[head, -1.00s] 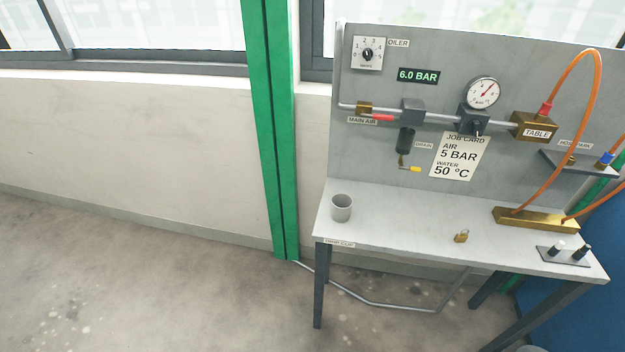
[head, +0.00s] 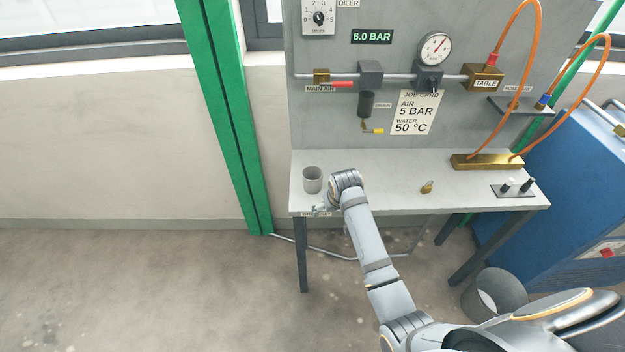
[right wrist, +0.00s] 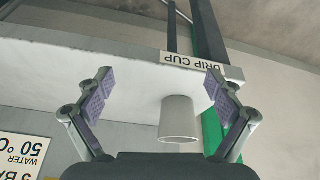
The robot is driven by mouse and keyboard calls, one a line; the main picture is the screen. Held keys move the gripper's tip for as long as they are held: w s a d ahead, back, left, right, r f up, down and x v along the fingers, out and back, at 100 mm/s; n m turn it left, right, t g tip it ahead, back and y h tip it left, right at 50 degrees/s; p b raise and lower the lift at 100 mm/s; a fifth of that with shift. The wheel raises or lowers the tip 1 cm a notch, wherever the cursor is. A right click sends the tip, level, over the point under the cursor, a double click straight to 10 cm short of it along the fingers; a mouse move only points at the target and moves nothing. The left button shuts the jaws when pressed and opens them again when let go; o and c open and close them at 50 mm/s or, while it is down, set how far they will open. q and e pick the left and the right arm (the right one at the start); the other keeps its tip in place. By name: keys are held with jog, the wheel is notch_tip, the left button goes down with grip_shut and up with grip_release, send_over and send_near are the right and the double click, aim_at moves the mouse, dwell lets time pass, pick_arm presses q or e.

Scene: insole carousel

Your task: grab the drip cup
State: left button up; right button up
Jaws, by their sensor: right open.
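The drip cup (head: 312,180) is a small grey cup standing upright on the left end of the bench top. In the right wrist view the cup (right wrist: 179,120) shows upside down, between the fingers but closer to the finger on the right. My right gripper (head: 322,209) is at the bench's front edge, just right of and in front of the cup. In the right wrist view its two fingers (right wrist: 158,86) are spread open with nothing held. My left gripper is not in view.
A drain bowl (head: 366,105) with a yellow-tipped valve hangs above. A brass manifold (head: 486,162) with orange hoses sits at right. A green post (head: 225,110) stands left.

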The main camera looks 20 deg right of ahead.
jog(key=w+a+r, duration=0.4)
jog(key=w+r, duration=0.5)
jog(key=r, duration=0.2)
send_near(313, 176)
jog(key=shift+s+a+f, duration=0.2)
jog(key=shift+s+f, duration=0.15)
jog(key=shift+f, duration=0.1)
jog(key=shift+s+a+f, duration=0.2)
jog(key=shift+s+f, duration=0.15)
jog(key=shift+f, duration=0.1)
jog(key=x, duration=0.2)
jog(key=p+x, duration=0.1)
jog(key=x, duration=0.2)
jog(key=shift+w+d, duration=0.1)
jog(key=shift+w, duration=0.2)
jog(key=shift+s, duration=0.1)
jog(key=shift+c, duration=1.2)
jog(key=c, duration=1)
jog(key=shift+c, duration=0.2)
jog(key=shift+r, duration=0.2)
